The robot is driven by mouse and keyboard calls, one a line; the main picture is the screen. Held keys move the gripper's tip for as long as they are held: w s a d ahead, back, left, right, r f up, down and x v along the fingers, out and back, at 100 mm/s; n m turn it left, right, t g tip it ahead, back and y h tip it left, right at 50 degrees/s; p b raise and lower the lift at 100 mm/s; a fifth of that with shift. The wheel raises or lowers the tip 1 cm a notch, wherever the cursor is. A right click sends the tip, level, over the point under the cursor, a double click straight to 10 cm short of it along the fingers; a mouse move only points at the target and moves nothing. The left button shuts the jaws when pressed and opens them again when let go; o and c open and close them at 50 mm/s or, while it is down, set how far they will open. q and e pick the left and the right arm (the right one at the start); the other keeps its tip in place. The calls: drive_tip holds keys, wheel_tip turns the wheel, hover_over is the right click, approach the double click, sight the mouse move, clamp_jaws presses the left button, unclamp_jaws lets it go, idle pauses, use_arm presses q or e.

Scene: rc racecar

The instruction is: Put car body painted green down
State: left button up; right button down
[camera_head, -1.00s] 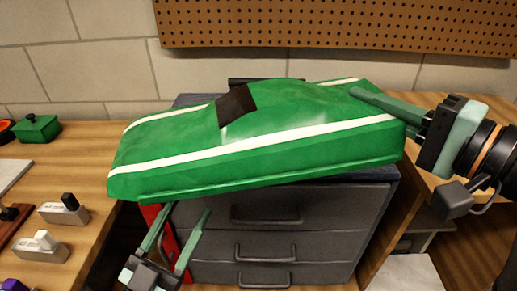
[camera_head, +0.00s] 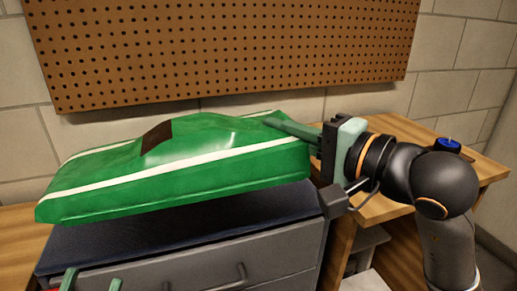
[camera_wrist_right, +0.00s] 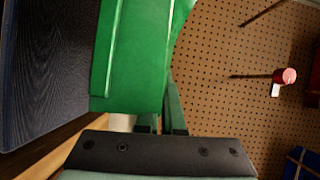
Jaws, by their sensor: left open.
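The green car body (camera_head: 180,165) has white stripes and a dark window patch. My right gripper (camera_head: 275,121) is shut on its right end and holds it over the dark blue top of a grey drawer cabinet (camera_head: 150,238). The body is tilted, its left end lower in the picture, with a dark shadow below it. In the right wrist view the car body (camera_wrist_right: 130,55) meets the fingers of my right gripper (camera_wrist_right: 172,95); the exact grip is partly hidden. My left gripper (camera_head: 92,282) is open and empty at the bottom left, in front of the cabinet, mostly cut off.
A brown pegboard (camera_head: 220,45) hangs on the wall behind. A wooden bench (camera_head: 395,205) with a small blue object (camera_head: 447,145) stands at the right. Another wooden surface (camera_head: 18,240) is at the left. A red-headed tool (camera_wrist_right: 285,76) hangs on the pegboard.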

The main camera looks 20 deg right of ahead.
drive_tip(key=shift+w+r+p, duration=0.1)
drive_tip(key=shift+w+p, duration=0.1)
drive_tip(key=shift+p, duration=0.85)
drive_tip(key=w+f+b, duration=0.1)
drive_tip(key=w+f, duration=0.2)
drive_tip(key=w, duration=0.1)
drive_tip(key=w+f+b, duration=0.1)
drive_tip(key=w+f, duration=0.3)
drive_tip(key=shift+d+b, duration=0.15)
drive_tip(key=shift+b, duration=0.2)
drive_tip(key=shift+w+f, duration=0.45)
use_arm(q)
drive_tip(key=shift+s+d+r+m+h+b, duration=0.1)
drive_tip(key=shift+s+r+m+h+b, duration=0.3)
drive_tip(key=shift+s+r+m+h, duration=0.6)
drive_tip(key=shift+s+d+r+m+h+b, duration=0.1)
drive_tip(key=shift+s+r+m+h+b, duration=0.3)
drive_tip(key=shift+s+r+m+h, duration=0.55)
use_arm(e)
drive_tip(key=shift+w+f, duration=0.15)
drive_tip(key=shift+f, duration=0.8)
drive_tip(key=shift+w+f, duration=0.15)
drive_tip(key=shift+f, duration=0.75)
use_arm(q)
drive_tip(key=shift+w+r+n, duration=0.15)
drive_tip(key=shift+w+n, duration=0.05)
drive_tip(key=shift+n, duration=0.05)
